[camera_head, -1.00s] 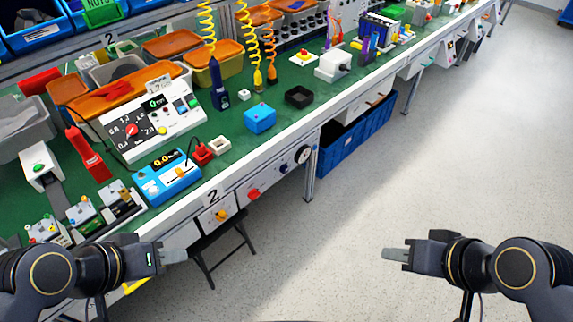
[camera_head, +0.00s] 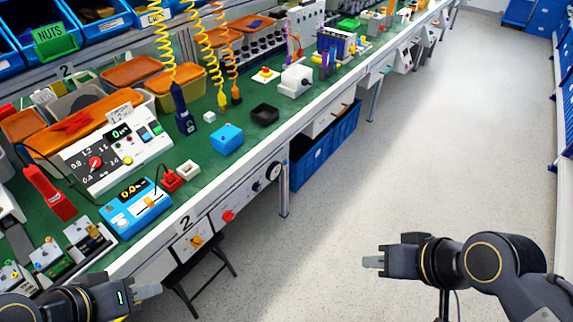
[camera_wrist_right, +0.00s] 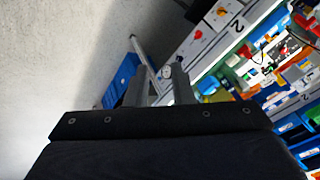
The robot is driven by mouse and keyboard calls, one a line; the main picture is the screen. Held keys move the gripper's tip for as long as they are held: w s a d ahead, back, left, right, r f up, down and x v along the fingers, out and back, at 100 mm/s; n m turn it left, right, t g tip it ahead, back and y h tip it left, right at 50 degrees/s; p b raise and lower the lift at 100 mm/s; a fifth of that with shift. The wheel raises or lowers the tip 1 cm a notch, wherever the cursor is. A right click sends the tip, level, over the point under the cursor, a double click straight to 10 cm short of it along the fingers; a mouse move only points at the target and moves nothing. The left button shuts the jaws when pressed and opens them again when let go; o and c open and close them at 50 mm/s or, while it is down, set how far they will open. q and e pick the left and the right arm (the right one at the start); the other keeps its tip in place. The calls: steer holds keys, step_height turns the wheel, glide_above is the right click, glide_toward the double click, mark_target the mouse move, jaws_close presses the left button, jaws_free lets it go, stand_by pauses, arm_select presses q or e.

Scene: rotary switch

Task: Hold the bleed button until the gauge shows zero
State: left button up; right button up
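A round white gauge with a dark rim (camera_head: 273,171) is on the front face of the green workbench; its reading is too small to tell. It also shows in the right wrist view (camera_wrist_right: 167,72). On the same face, to its left, are a red control (camera_head: 228,216) and an orange-yellow knob (camera_head: 196,241). I cannot tell which control is the bleed button. My left gripper (camera_head: 148,291) is low, in front of the bench; its opening is not visible. My right gripper (camera_head: 373,262) is over the floor, away from the bench; the right wrist view shows its fingers apart and empty (camera_wrist_right: 158,83).
The bench top holds a blue box (camera_head: 227,139), a blue meter (camera_head: 135,207), a white control panel (camera_head: 118,150) and orange-lidded bins. A folded black stand (camera_head: 201,279) is below the front edge. A blue crate (camera_head: 325,148) is under the bench. Open floor lies right.

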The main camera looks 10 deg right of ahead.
jaws_close()
stand_by(1.4)
